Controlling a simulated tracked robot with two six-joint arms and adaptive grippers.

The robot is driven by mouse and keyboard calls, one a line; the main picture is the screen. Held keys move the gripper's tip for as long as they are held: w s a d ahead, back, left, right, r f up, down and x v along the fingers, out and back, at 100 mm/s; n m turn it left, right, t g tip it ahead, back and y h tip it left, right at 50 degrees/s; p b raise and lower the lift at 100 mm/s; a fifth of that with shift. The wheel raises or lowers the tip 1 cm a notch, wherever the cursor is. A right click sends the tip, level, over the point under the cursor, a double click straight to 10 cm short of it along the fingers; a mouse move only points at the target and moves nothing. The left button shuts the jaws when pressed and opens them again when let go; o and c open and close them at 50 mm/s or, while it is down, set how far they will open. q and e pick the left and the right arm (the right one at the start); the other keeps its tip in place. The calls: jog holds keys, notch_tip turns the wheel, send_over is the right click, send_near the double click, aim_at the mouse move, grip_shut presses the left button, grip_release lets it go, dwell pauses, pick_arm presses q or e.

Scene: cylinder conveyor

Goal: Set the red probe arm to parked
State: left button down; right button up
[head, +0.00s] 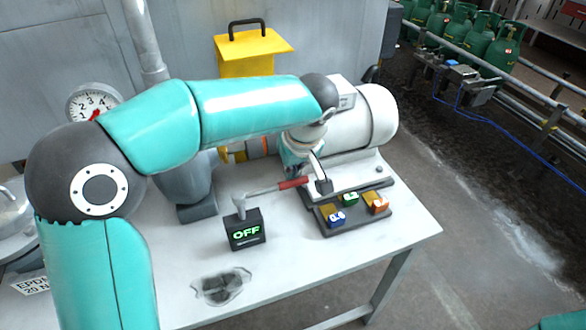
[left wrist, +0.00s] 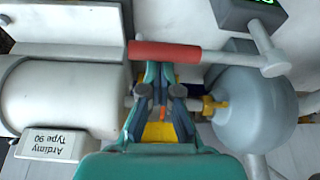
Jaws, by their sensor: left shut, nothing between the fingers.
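The probe arm is a grey rod with a red grip (head: 293,183). It lies roughly level, running right from a short post on a black box (head: 245,232) whose green display reads OFF. In the left wrist view the red grip (left wrist: 165,54) crosses just ahead of the fingertips. My right gripper is not in view.
A motor (head: 365,120) stands behind the gripper. A dark tray (head: 345,225) with several coloured number blocks lies right of the box. A pressure gauge (head: 92,102) is at the left. The table's right front is clear.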

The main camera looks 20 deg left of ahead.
pick_arm(q)
notch_tip(320, 180, up, 10)
jog(key=p, duration=0.1)
jog(key=shift+w, duration=0.15)
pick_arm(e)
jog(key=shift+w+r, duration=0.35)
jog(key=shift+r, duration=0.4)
pick_arm(q)
jog(key=shift+a, duration=0.1)
jog(key=shift+r+p, duration=0.1)
jog(key=shift+p, duration=0.2)
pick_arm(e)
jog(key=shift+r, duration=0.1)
